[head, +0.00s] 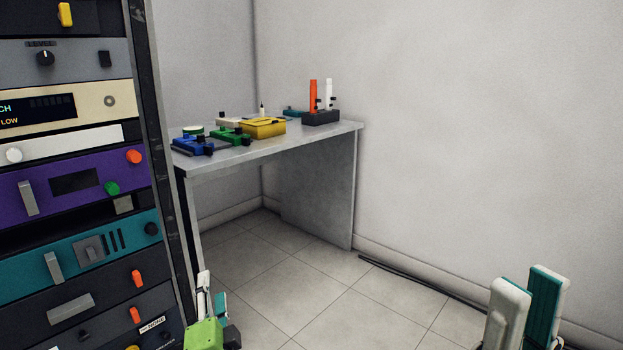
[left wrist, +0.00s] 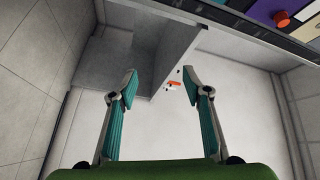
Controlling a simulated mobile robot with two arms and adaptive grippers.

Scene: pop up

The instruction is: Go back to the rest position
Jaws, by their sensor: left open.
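My left gripper (head: 212,293) shows at the bottom of the head view, beside the lower right edge of the rack. Its green body is partly cut off by the frame. In the left wrist view its two teal-padded fingers (left wrist: 160,80) stand wide apart, with nothing between them. My right gripper (head: 527,285) stands at the bottom right of the head view, pointing up. Its white and teal fingers are apart, with no object seen between them. Its base is out of frame.
A tall rack (head: 75,200) of coloured panels fills the left. A grey table (head: 335,132) at the back bears blue, green and yellow devices and a dark holder (head: 321,118) with red and white sticks. A dark cable (head: 420,280) lies along the wall. The tiled floor (head: 300,270) between is clear.

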